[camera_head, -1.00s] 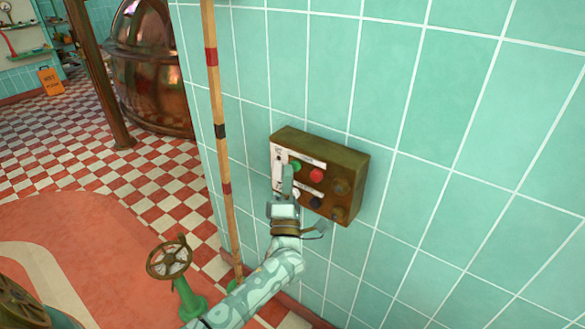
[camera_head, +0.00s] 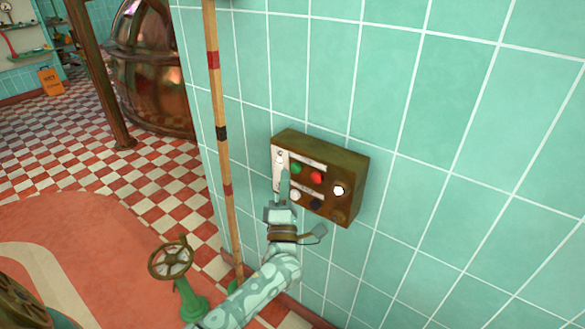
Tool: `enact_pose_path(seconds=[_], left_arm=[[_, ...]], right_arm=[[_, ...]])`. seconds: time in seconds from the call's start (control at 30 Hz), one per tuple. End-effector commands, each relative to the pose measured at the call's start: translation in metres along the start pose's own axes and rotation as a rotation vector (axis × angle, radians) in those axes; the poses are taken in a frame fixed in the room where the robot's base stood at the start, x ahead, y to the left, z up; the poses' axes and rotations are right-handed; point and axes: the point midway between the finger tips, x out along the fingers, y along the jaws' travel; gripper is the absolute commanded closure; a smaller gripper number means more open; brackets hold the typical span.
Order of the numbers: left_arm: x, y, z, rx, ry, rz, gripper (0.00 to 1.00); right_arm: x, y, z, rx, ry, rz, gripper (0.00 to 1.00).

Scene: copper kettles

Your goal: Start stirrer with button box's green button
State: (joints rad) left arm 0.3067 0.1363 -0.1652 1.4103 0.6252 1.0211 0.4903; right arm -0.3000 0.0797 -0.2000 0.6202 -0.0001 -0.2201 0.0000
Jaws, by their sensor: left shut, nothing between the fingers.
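The button box (camera_head: 345,160) is a brown box on the teal tiled wall, at the centre of the head view. Its green button (camera_head: 296,168) is at the upper left of the face and shows clear of my fingers. A red button (camera_head: 317,176) is right of it. A round lamp (camera_head: 338,190) further right glows white. A white button (camera_head: 295,196) and a dark button (camera_head: 316,203) are below. My left gripper (camera_head: 284,180) is shut and empty, with its tips just left of and below the green button. My right gripper is out of view.
A striped wooden pole (camera_head: 219,110) stands left of the box, along the wall's edge. A handwheel (camera_head: 171,257) on a green stand is at lower left. A copper kettle (camera_head: 155,75) and an orange sign (camera_head: 50,81) are further back. Bare wall lies right of the box.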

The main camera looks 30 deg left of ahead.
Motion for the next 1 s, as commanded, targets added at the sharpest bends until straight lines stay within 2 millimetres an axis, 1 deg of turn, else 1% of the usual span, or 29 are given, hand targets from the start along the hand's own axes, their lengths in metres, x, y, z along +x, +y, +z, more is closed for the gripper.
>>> enact_pose_path(seconds=[0.23, 0.33, 0.7, 0.8, 1.0], left_arm=[[0.000, 0.000, 0.000, 0.000, 0.000, 0.000, 1.00], [-0.003, 0.003, -0.002, 0.000, 0.000, 0.000, 1.00], [-0.027, 0.022, -0.020, 0.000, 0.000, 0.001, 1.00], [-0.032, 0.025, -0.024, 0.000, 0.000, 0.001, 1.00], [-0.035, 0.025, -0.025, 0.000, -0.001, 0.000, 1.00]], right_arm=[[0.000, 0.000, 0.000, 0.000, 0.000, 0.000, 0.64], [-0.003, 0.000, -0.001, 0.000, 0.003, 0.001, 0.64], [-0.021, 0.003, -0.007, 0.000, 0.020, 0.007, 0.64], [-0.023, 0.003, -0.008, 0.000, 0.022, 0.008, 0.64], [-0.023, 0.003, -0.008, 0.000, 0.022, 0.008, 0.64]])
